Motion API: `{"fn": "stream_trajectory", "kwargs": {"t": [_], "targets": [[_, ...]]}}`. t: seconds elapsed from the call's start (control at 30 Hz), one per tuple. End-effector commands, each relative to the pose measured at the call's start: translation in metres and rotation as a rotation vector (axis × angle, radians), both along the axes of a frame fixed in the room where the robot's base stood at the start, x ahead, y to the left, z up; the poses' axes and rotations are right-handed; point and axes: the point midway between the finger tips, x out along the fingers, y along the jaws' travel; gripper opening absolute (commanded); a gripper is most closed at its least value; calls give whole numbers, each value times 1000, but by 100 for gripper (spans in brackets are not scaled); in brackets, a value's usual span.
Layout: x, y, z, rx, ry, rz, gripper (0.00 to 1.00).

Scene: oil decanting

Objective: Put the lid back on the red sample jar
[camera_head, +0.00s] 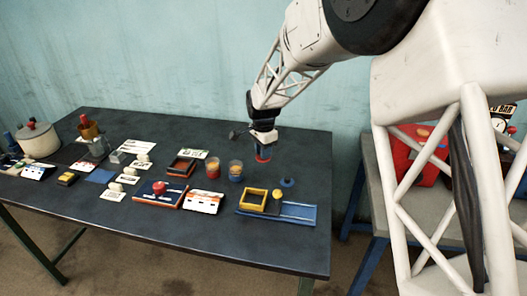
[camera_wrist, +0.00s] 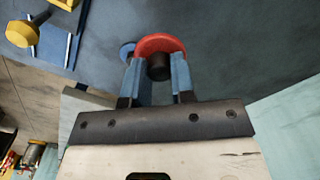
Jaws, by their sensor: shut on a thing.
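My gripper (camera_head: 264,143) is shut on a red lid (camera_head: 263,157) and holds it above the table's back right part. In the wrist view the red lid (camera_wrist: 160,43) shows as a disc with a dark knob (camera_wrist: 158,68) between my two fingers (camera_wrist: 158,80). A small glass jar with a reddish band (camera_head: 213,172) stands on the table, left of and below my gripper in the picture. It appears to be the red sample jar and shows no lid on top.
A similar jar with a blue band (camera_head: 235,174) stands just right of the reddish one. A blue lid (camera_head: 287,182) lies farther right. A yellow frame on a blue rail (camera_head: 300,212) is in front. A dark-red tray (camera_head: 181,167) is left of the jars.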

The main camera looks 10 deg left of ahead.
Motion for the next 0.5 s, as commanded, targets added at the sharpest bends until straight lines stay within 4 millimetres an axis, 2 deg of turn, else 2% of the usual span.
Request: {"fn": "stream_trajectory", "kwargs": {"t": [0.27,0.5], "targets": [[1,16,3,0,-1,127,1],[1,46,8,0,0,376,1]]}}
